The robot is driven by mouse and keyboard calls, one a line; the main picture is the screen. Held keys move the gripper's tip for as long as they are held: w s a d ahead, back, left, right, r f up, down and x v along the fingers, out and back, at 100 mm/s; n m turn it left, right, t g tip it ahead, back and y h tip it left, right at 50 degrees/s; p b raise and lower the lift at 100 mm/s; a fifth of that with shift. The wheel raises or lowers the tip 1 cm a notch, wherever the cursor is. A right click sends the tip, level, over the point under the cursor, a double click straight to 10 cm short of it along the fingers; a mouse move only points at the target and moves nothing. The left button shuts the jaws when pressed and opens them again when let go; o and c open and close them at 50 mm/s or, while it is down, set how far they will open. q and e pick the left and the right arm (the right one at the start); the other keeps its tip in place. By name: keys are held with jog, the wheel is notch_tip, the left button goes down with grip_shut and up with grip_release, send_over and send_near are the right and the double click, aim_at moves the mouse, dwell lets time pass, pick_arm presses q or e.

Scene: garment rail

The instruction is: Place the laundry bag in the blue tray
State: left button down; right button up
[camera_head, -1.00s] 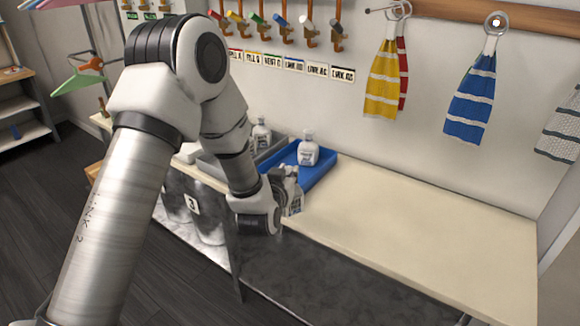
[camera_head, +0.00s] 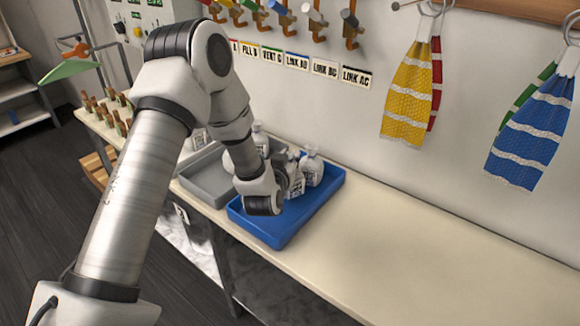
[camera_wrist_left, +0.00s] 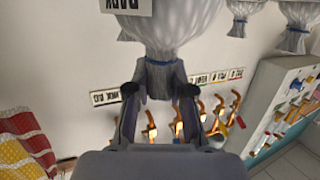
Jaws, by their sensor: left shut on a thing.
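The blue tray (camera_head: 302,214) stands on the pale bench in the head view, partly hidden by my left wrist. My left gripper (camera_wrist_left: 158,84) is shut on the gathered neck of a pale laundry bag (camera_wrist_left: 172,30), seen from the neck end in the left wrist view. In the head view this held bag (camera_head: 295,182) is over the tray. Whether its base touches the tray floor cannot be told. A second white bag (camera_head: 313,168) stands in the tray just behind and right of it. My left fingers are mostly hidden in the head view. My right gripper is out of view.
A grey tray (camera_head: 206,182) with white bags is left of the blue tray. Hooks with coloured ends (camera_head: 287,15) and labels line the wall above. A yellow striped towel (camera_head: 408,95) and a blue one (camera_head: 530,130) hang right. The bench right of the tray is clear.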

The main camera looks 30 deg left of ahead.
aim_at(298, 188)
pick_arm(q)
notch_tip(298, 188, down, 3)
jog(key=shift+w+r, duration=0.15)
jog(key=shift+d+r, duration=0.1)
jog(key=shift+r, duration=0.05)
jog(key=shift+s, duration=0.2)
jog(key=c, duration=1.4)
grip_release()
jog(key=shift+f, duration=0.25)
jog(key=shift+c, duration=0.2)
jog(key=o, duration=0.4)
jog(key=shift+w, duration=0.1)
jog(key=shift+r, duration=0.1)
